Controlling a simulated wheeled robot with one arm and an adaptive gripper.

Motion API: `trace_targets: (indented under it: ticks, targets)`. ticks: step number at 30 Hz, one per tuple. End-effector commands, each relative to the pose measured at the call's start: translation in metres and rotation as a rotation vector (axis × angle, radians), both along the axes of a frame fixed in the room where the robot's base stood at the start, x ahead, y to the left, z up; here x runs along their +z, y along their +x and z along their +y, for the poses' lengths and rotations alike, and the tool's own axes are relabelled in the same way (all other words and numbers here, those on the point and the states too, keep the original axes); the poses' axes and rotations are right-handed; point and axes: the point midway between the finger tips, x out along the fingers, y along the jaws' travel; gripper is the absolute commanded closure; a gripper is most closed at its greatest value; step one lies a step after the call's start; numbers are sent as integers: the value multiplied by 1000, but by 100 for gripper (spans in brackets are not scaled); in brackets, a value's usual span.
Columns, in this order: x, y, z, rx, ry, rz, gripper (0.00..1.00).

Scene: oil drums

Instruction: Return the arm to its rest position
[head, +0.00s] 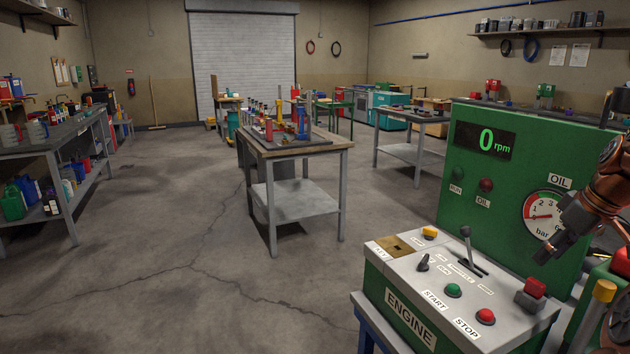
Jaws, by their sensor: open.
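My arm (602,190) reaches in from the right edge, copper-brown with dark joints. My gripper (552,248) points down and left in front of the green engine panel, near its oil gauge (543,214). It is open, and I see nothing held in it. It is above the right part of the engine control box (410,318), apart from the red block switch (531,293) as far as I can tell. The rest of my arm is cut off by the picture edge.
The control box carries a lever (467,243), a green start button (453,290) and a red stop button (486,316). The panel display (485,141) reads 0 rpm. A workbench (297,203) with bottles stands mid-room. The floor (150,250) at left is clear.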

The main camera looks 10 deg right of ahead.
Motion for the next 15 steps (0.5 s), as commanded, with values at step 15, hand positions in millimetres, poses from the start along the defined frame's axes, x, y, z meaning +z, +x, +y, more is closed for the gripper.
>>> trace_targets:
  ticks: [15]
  targets:
    - [-3,-32,206,-8,52,216,53]
